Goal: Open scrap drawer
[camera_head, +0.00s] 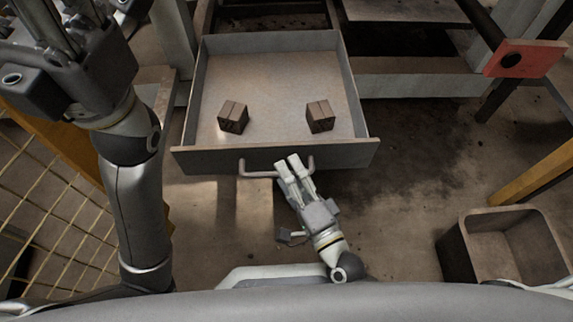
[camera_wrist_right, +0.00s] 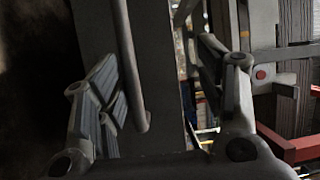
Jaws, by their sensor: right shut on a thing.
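The scrap drawer (camera_head: 215,80) is a grey metal tray, pulled well out of its frame. Its inside is in view and holds two brown blocks, one on the left (camera_head: 233,117) and one on the right (camera_head: 320,116). A bar handle (camera_head: 258,174) is on its front panel (camera_head: 205,160). My right gripper (camera_head: 287,162) is shut on the right part of the handle. In the right wrist view the handle (camera_wrist_right: 128,60) runs between the fingers. My left gripper (camera_head: 60,30) is raised at the upper left, away from the drawer; its fingertips are not clear.
An open grey bin (camera_head: 463,253) stands on the floor at the lower right. A red plate (camera_head: 525,58) on a dark bar is at the upper right. Yellow mesh (camera_head: 50,210) lies at the left. The floor right of the drawer front is clear.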

